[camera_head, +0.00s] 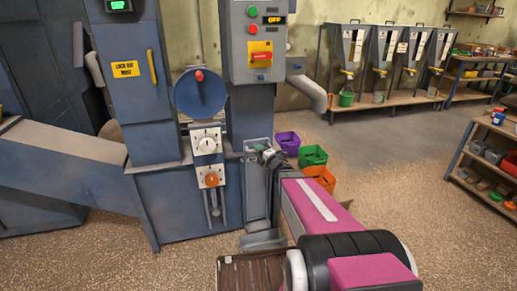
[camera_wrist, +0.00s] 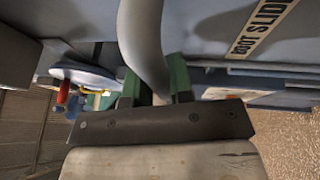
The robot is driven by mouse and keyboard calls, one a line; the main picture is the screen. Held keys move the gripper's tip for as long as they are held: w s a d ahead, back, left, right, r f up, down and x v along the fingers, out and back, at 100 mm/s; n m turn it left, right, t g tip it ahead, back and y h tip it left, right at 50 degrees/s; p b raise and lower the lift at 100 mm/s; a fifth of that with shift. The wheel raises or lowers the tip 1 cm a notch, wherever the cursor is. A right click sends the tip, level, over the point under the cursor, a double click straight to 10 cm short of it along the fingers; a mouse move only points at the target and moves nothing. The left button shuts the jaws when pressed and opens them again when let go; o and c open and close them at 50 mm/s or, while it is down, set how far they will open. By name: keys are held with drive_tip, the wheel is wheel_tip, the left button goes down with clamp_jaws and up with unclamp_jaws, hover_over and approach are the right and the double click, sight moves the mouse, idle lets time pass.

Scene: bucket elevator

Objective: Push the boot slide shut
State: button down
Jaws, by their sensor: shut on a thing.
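In the wrist view a thick grey curved handle (camera_wrist: 141,35) comes down between the two green fingertips of my gripper (camera_wrist: 155,84). The fingers are shut on it. A cream label reading BOOT SLIDE (camera_wrist: 264,30) is on the blue-grey metal to its right. In the head view my gripper (camera_head: 269,156) is at the grey boot housing (camera_head: 256,185), low on the right side of the blue elevator (camera_head: 180,200). My pink arm and the gripper hide part of the housing. I cannot tell how far the slide stands open.
A control box (camera_head: 254,40) reading OFF hangs above the housing. A wooden slatted thing (camera_head: 250,273) is at the front. Floor farther right is clear up to the shelves.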

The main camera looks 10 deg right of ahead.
wheel_tip(320, 180, down, 6)
drive_tip(key=shift+r, duration=0.2)
drive_tip(key=c, duration=1)
unclamp_jaws()
drive_tip(key=shift+f, duration=0.1)
drive_tip(key=v, duration=1)
drive_tip(key=shift+s+d, duration=0.2)
drive_tip(key=shift+s, duration=0.15)
